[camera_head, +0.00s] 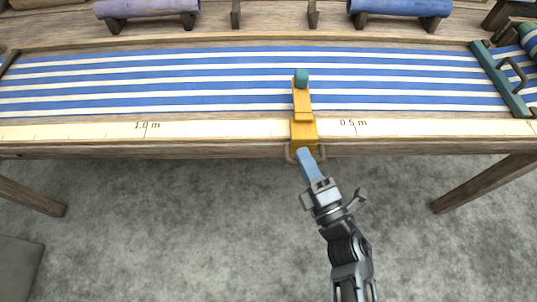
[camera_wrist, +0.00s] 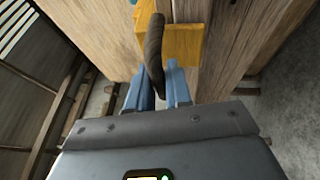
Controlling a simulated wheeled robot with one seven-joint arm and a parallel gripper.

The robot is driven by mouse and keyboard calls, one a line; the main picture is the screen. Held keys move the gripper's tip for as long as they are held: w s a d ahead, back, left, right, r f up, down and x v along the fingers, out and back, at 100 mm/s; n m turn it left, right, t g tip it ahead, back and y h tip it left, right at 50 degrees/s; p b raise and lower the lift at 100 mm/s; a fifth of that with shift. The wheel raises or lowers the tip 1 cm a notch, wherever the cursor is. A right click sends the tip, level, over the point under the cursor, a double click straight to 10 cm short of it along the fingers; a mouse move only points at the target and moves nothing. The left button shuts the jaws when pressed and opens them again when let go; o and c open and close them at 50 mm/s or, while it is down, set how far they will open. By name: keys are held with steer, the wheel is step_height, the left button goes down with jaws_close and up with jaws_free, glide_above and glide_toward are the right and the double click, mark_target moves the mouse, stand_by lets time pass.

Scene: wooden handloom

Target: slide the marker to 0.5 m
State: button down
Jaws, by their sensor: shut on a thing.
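The yellow marker (camera_head: 303,103) straddles the cream ruler strip at the table's front edge, with a teal knob (camera_head: 302,77) at its far end over the cloth. It stands a little left of the "0.5 m" label (camera_head: 354,123) and well right of the "1.0 m" label (camera_head: 147,125). My gripper (camera_head: 305,155) reaches the marker's front end from below and is shut on its handle. In the wrist view, the blue fingers (camera_wrist: 163,85) close around the dark curved handle (camera_wrist: 155,50) in front of the yellow block (camera_wrist: 183,45).
Blue-and-white striped cloth (camera_head: 180,80) lies behind the ruler strip (camera_head: 230,128). A green bar with a handle (camera_head: 502,80) crosses the cloth at the right. Purple (camera_head: 147,8) and blue (camera_head: 400,6) rolls rest at the back. The strip beside the marker looks clear on both sides.

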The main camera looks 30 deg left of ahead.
steer(key=w+d, duration=0.6)
steer(key=d, duration=0.5)
steer(key=shift+w+b, duration=0.25)
steer(key=shift+b, duration=0.15)
steer(key=shift+f, duration=0.1)
steer(key=c, duration=1.1)
jaws_free()
steer(key=shift+a, duration=0.1)
steer(key=shift+b+v, duration=0.65)
steer(key=shift+v, duration=3.25)
